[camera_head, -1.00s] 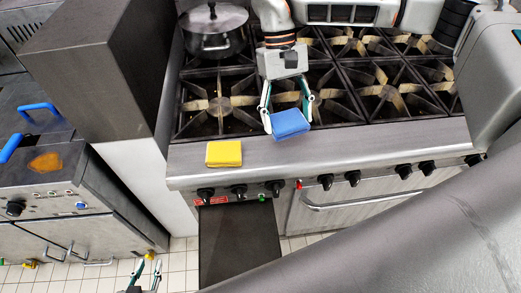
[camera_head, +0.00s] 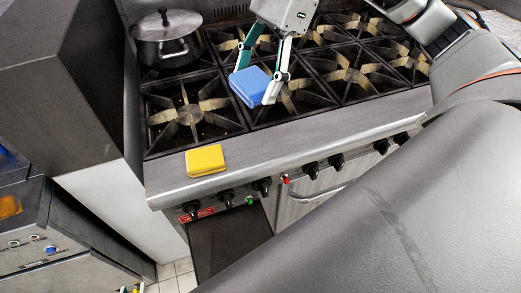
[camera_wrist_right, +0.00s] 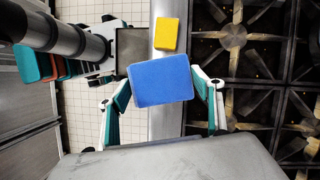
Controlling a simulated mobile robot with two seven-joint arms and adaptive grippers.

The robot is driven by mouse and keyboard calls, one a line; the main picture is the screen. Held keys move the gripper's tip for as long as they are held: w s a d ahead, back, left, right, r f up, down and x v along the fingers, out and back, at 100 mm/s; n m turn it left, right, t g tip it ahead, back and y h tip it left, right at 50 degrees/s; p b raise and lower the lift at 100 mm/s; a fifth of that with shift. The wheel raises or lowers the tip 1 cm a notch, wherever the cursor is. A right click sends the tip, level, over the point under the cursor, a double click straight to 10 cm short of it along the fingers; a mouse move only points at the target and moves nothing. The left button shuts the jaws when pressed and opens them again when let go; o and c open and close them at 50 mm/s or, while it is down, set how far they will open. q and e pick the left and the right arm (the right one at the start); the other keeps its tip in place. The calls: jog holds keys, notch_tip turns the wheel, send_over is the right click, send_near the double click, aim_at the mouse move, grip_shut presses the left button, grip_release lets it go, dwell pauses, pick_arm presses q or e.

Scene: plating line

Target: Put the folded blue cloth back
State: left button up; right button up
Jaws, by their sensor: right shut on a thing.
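The folded blue cloth (camera_head: 250,86) is held between the fingers of my right gripper (camera_head: 256,80), over the front left part of the stove. In the right wrist view the blue cloth (camera_wrist_right: 160,81) lies across between the two fingers, one on each side. My left gripper (camera_head: 129,290) shows only as fingertips at the bottom edge of the head view. A folded yellow cloth (camera_head: 206,160) lies flat on the stove's front ledge.
A lidded pot (camera_head: 167,40) stands on the back left burner. Black burner grates (camera_head: 190,113) cover the stove top. The steel front ledge (camera_head: 290,133) is bare to the right of the yellow cloth. A tall steel cabinet (camera_head: 65,100) stands at the left.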

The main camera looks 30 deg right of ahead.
jog(key=shift+s+d+r+m+t, duration=0.25)
jog(key=shift+d+r+m+t, duration=0.25)
jog(key=shift+m, duration=0.5)
jog(key=b, duration=0.1)
send_over(257, 151)
jog(key=d, duration=0.2)
jog(key=shift+m, duration=0.3)
jog(key=f, duration=1.5)
jog(key=shift+s+a, duration=0.15)
jog(key=shift+a, duration=0.05)
jog(key=shift+f, duration=2.35)
jog(key=shift+f, duration=0.1)
jog(key=o, duration=0.8)
jog(key=shift+f+b, duration=0.1)
jog(key=shift+b, duration=0.2)
jog(key=shift+o, duration=0.4)
